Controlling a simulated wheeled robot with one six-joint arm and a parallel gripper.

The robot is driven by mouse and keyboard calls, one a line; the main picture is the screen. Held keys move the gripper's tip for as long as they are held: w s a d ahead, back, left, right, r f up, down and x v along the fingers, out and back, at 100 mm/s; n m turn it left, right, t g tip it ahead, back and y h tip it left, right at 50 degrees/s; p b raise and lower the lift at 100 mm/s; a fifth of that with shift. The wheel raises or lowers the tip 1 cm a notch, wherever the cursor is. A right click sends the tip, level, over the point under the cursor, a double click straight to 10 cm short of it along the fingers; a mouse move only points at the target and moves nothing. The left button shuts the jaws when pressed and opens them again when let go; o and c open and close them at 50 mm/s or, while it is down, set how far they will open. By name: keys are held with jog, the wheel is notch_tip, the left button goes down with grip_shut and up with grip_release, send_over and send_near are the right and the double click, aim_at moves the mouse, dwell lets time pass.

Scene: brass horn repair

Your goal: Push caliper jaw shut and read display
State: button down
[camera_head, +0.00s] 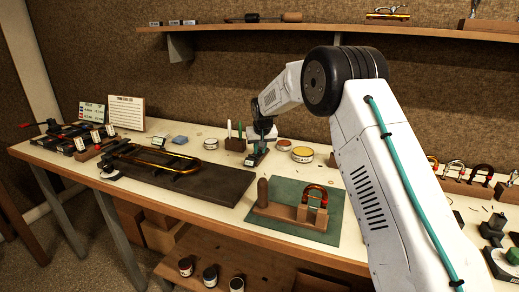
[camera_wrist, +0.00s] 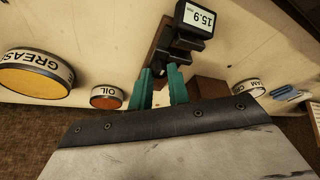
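The caliper (camera_wrist: 186,42) is dark, with a white display (camera_wrist: 200,18) that shows 15.9 upside down in the wrist view. It sits on a brown wooden block (camera_wrist: 156,45). In the head view the caliper (camera_head: 256,157) is small, on the bench below my gripper (camera_head: 262,140). In the wrist view my gripper (camera_wrist: 159,86) has two teal fingers standing apart at the near end of the caliper. A dark part of the caliper lies around their tips; whether they touch it is unclear.
A grease tin (camera_wrist: 36,75) and an oil tin (camera_wrist: 107,97) stand left of the fingers in the wrist view. A wooden block (camera_wrist: 208,90) and a third tin (camera_wrist: 246,89) are on the right. A dark mat (camera_head: 215,188) carries a brass slide (camera_head: 190,158).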

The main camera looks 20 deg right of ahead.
jog(key=shift+s+a+r, duration=0.1)
jog(key=shift+s+a, duration=0.6)
jog(key=shift+d, duration=0.25)
jog(key=c, duration=1.3)
grip_release()
jog(key=shift+s+a, duration=0.15)
jog(key=shift+a, duration=0.05)
jog(key=v, duration=0.7)
jog(key=shift+s+r, duration=0.15)
jog(key=shift+r, duration=0.15)
